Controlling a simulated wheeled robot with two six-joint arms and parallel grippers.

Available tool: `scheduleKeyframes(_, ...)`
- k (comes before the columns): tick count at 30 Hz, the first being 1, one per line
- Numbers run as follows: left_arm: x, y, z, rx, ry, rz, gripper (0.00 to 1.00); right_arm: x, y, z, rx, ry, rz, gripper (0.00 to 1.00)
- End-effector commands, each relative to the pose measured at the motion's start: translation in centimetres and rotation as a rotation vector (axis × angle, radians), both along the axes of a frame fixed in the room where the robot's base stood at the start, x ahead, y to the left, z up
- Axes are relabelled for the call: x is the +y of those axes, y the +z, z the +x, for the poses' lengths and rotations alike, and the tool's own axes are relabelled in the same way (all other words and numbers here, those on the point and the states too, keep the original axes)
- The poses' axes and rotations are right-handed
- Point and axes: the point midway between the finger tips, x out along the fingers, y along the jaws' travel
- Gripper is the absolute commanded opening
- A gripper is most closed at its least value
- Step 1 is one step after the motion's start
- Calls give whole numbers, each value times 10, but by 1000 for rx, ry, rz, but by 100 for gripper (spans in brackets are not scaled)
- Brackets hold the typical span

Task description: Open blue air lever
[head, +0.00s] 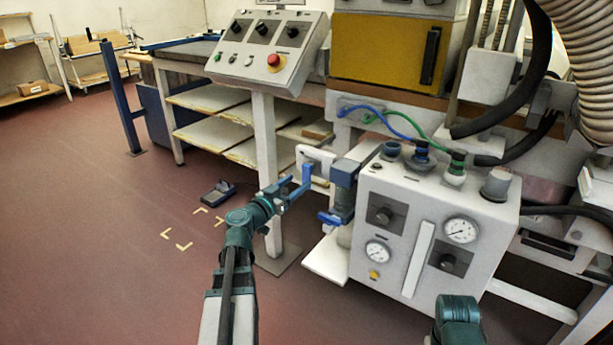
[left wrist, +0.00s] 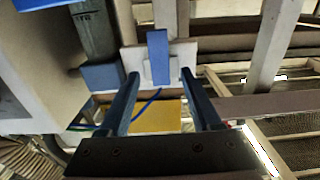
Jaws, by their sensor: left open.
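The blue air lever (head: 307,173) stands upright on a pale plate beside the dark valve body (head: 345,183), at the left of the grey air panel box. In the left wrist view the lever (left wrist: 158,55) is a flat blue bar in front of the pale plate (left wrist: 183,52). My left gripper (head: 291,192) is open and just in front of the lever. In the left wrist view its two fingers (left wrist: 160,76) show on either side of the lever, with gaps on both sides and nothing gripped. My right gripper is out of view.
The panel box (head: 410,220) carries gauges and knobs on its front. A second blue handle (head: 329,218) sits below the lever. A control console (head: 268,50) on a post stands behind my left gripper. Open floor lies to the left.

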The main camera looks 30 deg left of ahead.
Motion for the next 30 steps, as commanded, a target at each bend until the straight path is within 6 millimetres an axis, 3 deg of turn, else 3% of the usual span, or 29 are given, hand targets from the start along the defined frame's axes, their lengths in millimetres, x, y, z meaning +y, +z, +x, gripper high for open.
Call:
scheduleKeyframes(3,-1,0,26,0,-3,0,65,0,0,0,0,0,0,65)
scheduleKeyframes(9,-3,0,50,0,-2,0,65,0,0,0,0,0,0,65)
scheduleKeyframes(23,-5,0,59,0,0,0,65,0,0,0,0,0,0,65)
scheduleKeyframes(26,-5,0,59,0,0,0,52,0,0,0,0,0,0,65)
scheduleKeyframes(30,-5,0,59,0,0,0,27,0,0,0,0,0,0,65)
